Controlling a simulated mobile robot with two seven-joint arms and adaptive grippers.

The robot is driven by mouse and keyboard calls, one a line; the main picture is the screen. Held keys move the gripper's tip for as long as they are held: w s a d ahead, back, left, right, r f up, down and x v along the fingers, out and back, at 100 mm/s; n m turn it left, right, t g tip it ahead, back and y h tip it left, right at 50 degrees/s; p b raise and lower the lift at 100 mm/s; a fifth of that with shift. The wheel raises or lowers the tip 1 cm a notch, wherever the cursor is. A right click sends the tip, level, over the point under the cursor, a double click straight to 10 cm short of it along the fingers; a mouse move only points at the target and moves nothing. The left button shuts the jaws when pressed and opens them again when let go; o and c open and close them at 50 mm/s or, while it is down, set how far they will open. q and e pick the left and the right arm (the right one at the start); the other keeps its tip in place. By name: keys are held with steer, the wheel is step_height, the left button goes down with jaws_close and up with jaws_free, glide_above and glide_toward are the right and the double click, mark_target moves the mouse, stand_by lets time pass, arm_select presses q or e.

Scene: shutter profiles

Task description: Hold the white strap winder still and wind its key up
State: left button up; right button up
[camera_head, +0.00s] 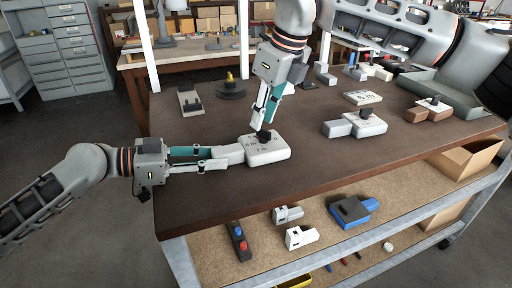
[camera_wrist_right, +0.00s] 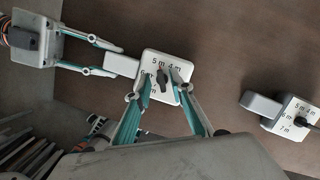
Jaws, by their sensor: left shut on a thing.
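The white strap winder (camera_head: 276,154) lies flat on the brown table, a boxy body with a paler grey block (camera_head: 229,153) on its left side. Its top carries length marks and a dark key (camera_wrist_right: 161,80). My left gripper (camera_head: 215,158) is shut on the block from the left; it also shows in the right wrist view (camera_wrist_right: 107,59). My right gripper (camera_head: 264,125) points down over the winder. In the right wrist view its fingertips stand apart, one on each side of the key, with a gap; whether either touches it is unclear.
A similar white winder (camera_head: 368,125) stands to the right, with a brown one (camera_head: 430,111) beyond it. A marked plate (camera_head: 362,97), a grey tray (camera_head: 445,92) and a dark round base (camera_head: 230,90) are further back. The table front left is clear.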

mark_target(263, 129)
steer(key=shift+f, duration=1.5)
jaws_close()
steer(key=n, duration=0.3)
steer(key=n+g+y, duration=0.1)
steer(key=n, duration=0.2)
steer(key=shift+g, duration=0.3)
